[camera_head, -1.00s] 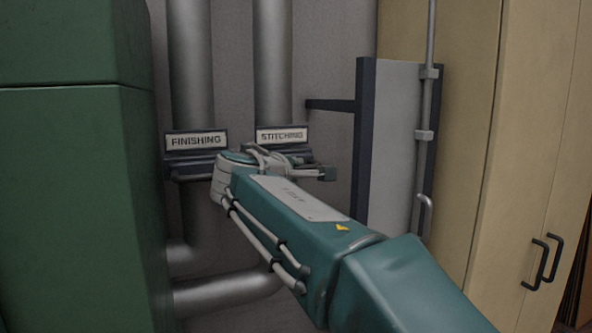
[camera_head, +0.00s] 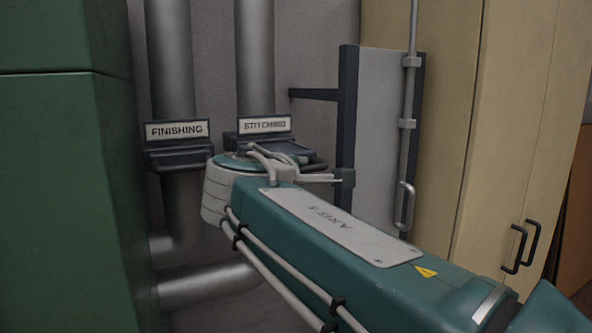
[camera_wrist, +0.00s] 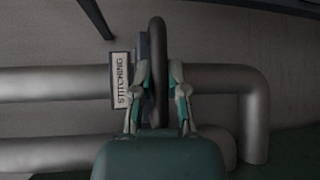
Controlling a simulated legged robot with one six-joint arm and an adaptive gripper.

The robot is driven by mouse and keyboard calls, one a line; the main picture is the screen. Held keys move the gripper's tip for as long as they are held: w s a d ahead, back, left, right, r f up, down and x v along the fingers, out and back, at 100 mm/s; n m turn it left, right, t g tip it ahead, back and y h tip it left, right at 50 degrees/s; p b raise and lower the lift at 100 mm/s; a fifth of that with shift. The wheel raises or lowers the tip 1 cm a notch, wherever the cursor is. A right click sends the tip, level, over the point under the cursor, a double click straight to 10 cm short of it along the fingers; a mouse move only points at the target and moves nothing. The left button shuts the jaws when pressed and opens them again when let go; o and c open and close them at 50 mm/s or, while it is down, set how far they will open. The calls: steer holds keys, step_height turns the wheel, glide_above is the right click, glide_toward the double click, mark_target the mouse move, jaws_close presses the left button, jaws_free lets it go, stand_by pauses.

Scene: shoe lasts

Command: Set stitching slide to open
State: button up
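The stitching slide (camera_head: 288,149) is a dark flat gate under the STITCHING sign (camera_head: 264,124), on a grey vertical pipe (camera_head: 254,70). My arm hides much of it in the head view. In the wrist view its dark looped handle (camera_wrist: 158,40) stands between the two fingers of my gripper (camera_wrist: 160,75). The fingertips lean inward and press close on both sides of the handle, so the gripper looks shut on it. The STITCHING sign also shows in the wrist view (camera_wrist: 121,80).
The finishing slide (camera_head: 180,156), with its FINISHING sign (camera_head: 177,130), is just left on a second pipe. A green cabinet (camera_head: 60,180) fills the left. A grey panel (camera_head: 385,140) with a rail and a beige cupboard (camera_head: 490,120) stand at right.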

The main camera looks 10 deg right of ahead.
steer(key=o, duration=0.4)
steer(key=shift+s+d+f, duration=0.15)
steer(key=shift+o, duration=0.2)
steer(key=v, duration=1.2)
steer(key=s+d+f+m+g+y, duration=0.1)
steer(key=s+d+f+m+g, duration=0.15)
steer(key=d+f, duration=0.4)
steer(key=s+d+f+m+g+y, duration=0.1)
steer(key=d+f+m+g+y, duration=0.15)
steer(key=f, duration=0.65)
steer(key=s+d+f+m+g+y, duration=0.1)
steer(key=s+f+m+y, duration=0.1)
steer(key=s+f+m, duration=0.2)
steer(key=s+f+m+g+y, duration=0.2)
steer(key=s+f+m+y, duration=0.1)
steer(key=f, duration=0.8)
steer(key=s+m, duration=0.1)
steer(key=s, duration=0.1)
steer(key=shift+s+d+f+m, duration=0.25)
steer(key=shift+s+d+m, duration=0.05)
steer(key=shift+s+d, duration=0.1)
